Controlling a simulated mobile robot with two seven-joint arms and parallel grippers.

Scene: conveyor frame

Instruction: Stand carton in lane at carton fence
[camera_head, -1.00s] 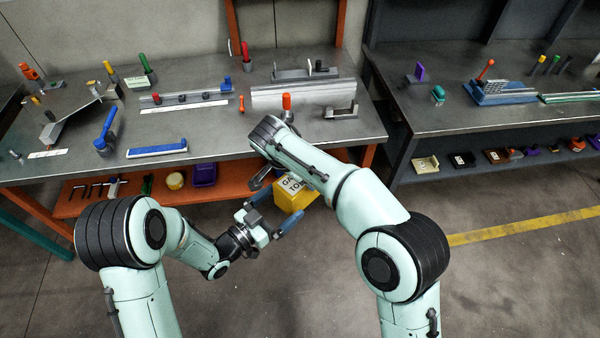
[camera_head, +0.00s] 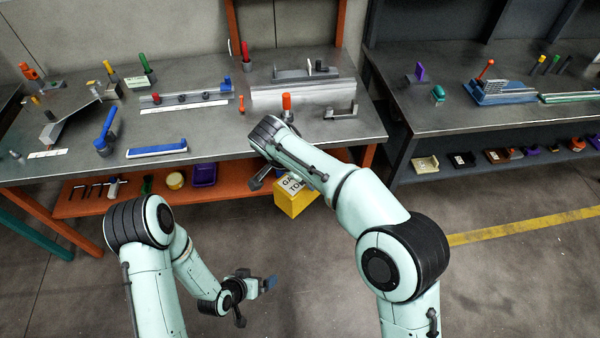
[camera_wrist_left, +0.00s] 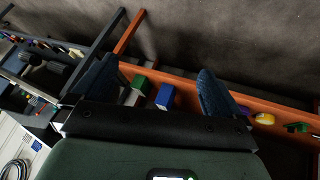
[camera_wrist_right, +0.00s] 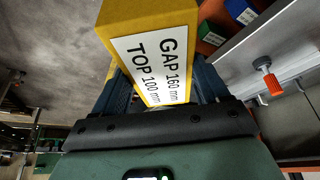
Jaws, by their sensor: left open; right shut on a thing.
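The yellow carton (camera_head: 296,200) hangs in front of the bench in the head view, partly hidden by my right forearm. In the right wrist view the carton (camera_wrist_right: 150,20) fills the space between the fingers of my right gripper (camera_wrist_right: 165,90), which is shut on it. Its white label reads "GAP 160 mm TOP 100 mm". My left gripper (camera_head: 256,300) is low over the floor, open and empty; its spread blue fingers (camera_wrist_left: 155,88) show in the left wrist view. Long pale rails (camera_head: 303,92) lie at the bench's right; I cannot tell which part is the carton fence.
The bench (camera_head: 215,133) holds a red-topped post (camera_head: 287,102), a blue-handled tool (camera_head: 106,128) and a blue bar (camera_head: 157,149). An orange lower shelf (camera_head: 235,184) carries small parts. A second bench (camera_head: 460,118) stands right. The floor (camera_head: 510,285) at the lower right is open.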

